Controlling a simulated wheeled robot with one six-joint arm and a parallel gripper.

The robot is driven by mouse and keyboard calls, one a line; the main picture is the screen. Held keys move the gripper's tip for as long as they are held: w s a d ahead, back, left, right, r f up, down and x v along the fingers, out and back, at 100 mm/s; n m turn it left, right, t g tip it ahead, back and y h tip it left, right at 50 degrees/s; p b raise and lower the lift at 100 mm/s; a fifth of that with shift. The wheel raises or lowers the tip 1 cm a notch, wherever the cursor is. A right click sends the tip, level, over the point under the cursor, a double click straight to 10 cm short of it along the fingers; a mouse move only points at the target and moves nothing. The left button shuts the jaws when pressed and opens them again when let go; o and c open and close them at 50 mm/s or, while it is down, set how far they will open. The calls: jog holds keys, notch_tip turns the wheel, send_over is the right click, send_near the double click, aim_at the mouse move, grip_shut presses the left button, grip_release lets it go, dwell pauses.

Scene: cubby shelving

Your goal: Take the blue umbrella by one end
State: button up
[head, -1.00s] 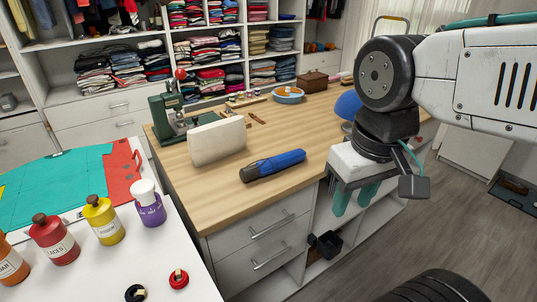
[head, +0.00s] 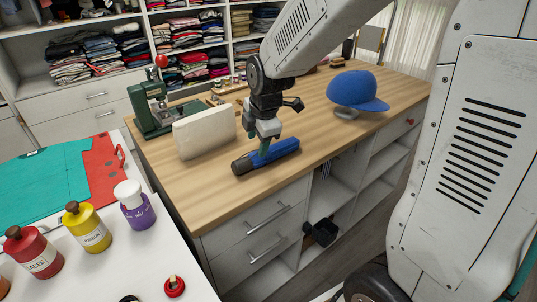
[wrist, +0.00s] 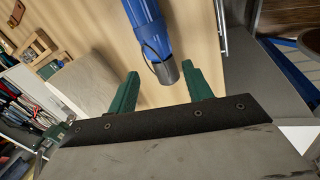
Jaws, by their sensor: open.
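The blue umbrella (head: 286,147) lies folded on the wooden counter, with a dark end (head: 241,167) pointing left. In the wrist view the umbrella (wrist: 148,32) runs down from the top edge, and its dark end lies just ahead of the gap between my green fingertips. My gripper (head: 265,147) is over the middle of the umbrella in the head view. It also shows in the wrist view (wrist: 161,82), open and empty. Whether the fingers touch the umbrella cannot be told.
A pale block (head: 204,133) stands just left of the umbrella, with a green machine (head: 153,108) behind it. A blue cap (head: 357,89) on a stand is at the right. The counter's front edge is close to the umbrella. The counter between umbrella and cap is clear.

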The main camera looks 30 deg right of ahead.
aim_at(254, 156)
jog(key=shift+n, duration=0.3)
jog(key=x, duration=0.8)
jog(key=shift+w+f, duration=0.2)
jog(key=c, duration=0.8)
